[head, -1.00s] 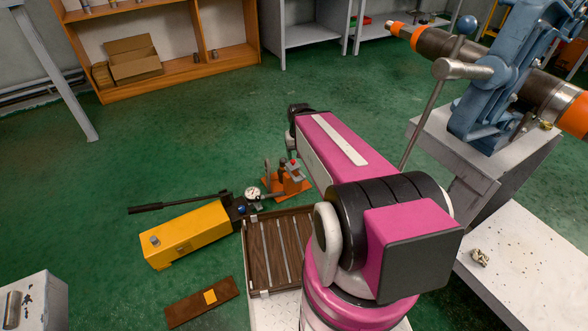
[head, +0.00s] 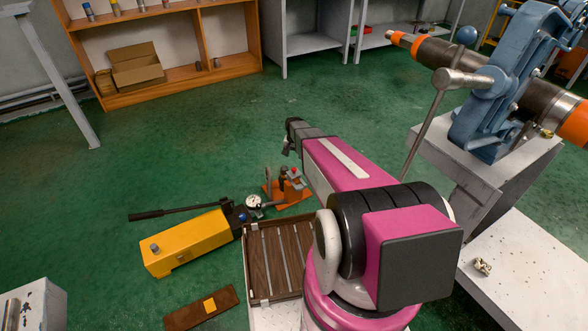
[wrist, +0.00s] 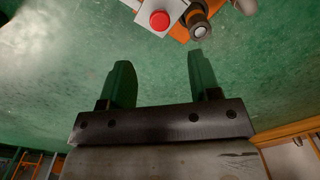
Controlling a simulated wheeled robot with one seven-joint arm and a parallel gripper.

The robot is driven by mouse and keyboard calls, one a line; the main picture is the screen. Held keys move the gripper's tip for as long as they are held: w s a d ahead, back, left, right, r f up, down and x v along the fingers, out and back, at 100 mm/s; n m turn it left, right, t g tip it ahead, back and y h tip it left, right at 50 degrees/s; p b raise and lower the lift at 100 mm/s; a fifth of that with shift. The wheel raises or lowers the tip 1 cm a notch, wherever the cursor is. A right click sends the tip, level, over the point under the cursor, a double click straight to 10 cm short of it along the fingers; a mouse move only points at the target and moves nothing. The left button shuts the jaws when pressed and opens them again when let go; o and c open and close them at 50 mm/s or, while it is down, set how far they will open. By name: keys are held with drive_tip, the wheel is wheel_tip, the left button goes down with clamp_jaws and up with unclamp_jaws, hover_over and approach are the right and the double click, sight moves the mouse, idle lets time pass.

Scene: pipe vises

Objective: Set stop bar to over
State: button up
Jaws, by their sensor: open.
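No part is plainly marked as the stop bar, so I cannot tell which piece it is. A blue pipe vise (head: 490,105) grips a dark pipe with orange bands (head: 435,50) at the right of the head view. A long grey rod (head: 425,130) hangs aslant from its hub, and a blue ball (head: 466,35) sits above the hub. In the wrist view my gripper (wrist: 162,80) is open and empty, with green floor between its fingers. Beyond the fingers are a red button (wrist: 160,20) on a pale block and a dark round knob (wrist: 200,30) on an orange part.
An orange stand (head: 272,195) and a yellow pump (head: 185,243) with a gauge and black lever are on the floor. A slatted wooden tray (head: 250,277) is beside my arm. A wooden shelf (head: 233,70) stands behind. The middle floor is clear.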

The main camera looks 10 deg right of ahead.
sight(294, 169)
wheel_tip(294, 169, down, 10)
drive_tip(key=shift+r, duration=0.1)
idle(0.4)
clamp_jaws()
drive_tip(key=w+a, duration=0.1)
drive_tip(key=w, duration=0.2)
drive_tip(key=w+a, duration=0.1)
drive_tip(key=w, duration=0.2)
drive_tip(key=w+a, duration=0.1)
drive_tip(key=w, duration=0.2)
drive_tip(key=shift+w+a, duration=0.1)
drive_tip(key=shift+w, duration=0.1)
drive_tip(key=shift+w+a, duration=0.1)
drive_tip(key=shift+w, duration=0.15)
unclamp_jaws()
